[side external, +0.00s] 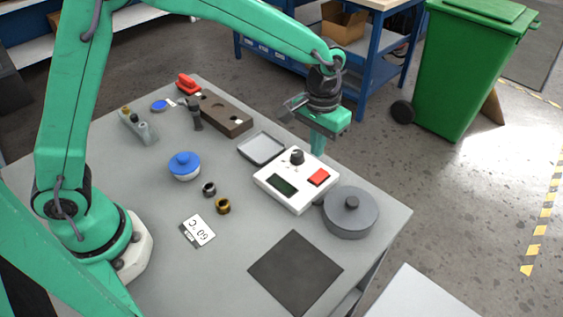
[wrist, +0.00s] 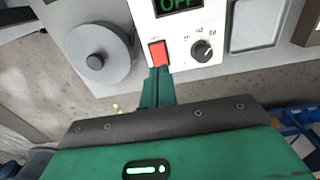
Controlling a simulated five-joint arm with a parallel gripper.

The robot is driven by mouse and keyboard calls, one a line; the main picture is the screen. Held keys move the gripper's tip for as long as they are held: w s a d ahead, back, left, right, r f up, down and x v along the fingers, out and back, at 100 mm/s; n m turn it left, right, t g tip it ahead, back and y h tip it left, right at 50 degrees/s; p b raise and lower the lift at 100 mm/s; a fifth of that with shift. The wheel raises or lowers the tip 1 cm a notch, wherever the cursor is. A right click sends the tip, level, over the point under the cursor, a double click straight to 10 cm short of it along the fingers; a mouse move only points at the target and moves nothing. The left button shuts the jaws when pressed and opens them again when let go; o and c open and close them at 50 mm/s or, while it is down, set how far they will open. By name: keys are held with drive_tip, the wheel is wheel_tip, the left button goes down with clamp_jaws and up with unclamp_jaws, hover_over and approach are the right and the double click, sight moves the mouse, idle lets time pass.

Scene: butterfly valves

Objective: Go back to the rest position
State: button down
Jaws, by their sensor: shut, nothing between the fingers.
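My gripper (side external: 318,150) is shut and empty, above the far edge of the white control box (side external: 277,189) in the side external view. In the wrist view my shut fingertips (wrist: 158,72) are in line with the lower end of the red switch (wrist: 159,54); I cannot tell whether they touch it. The box has a black knob (side external: 297,156) and a small display (wrist: 178,5) reading "OFF". The red switch also shows in the side external view (side external: 319,177). My arm is stretched out across the table.
A grey lidded pot (side external: 351,213) stands right of the box on the grey table (side external: 160,262). A shallow grey tray (side external: 262,148) and a brown block (side external: 226,117) lie behind. A blue-lidded jar (side external: 184,166), small rings (side external: 222,205), a "60 °C" card (side external: 198,230) and a dark mat (side external: 296,271) are nearer.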

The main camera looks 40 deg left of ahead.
drive_tip(key=s+a+r+t, duration=0.4)
drive_tip(key=s+a+r, duration=1)
drive_tip(key=s+a+t, duration=0.1)
drive_tip(key=s+a, duration=0.3)
drive_tip(key=s, duration=0.3)
drive_tip(key=shift+f, duration=0.3)
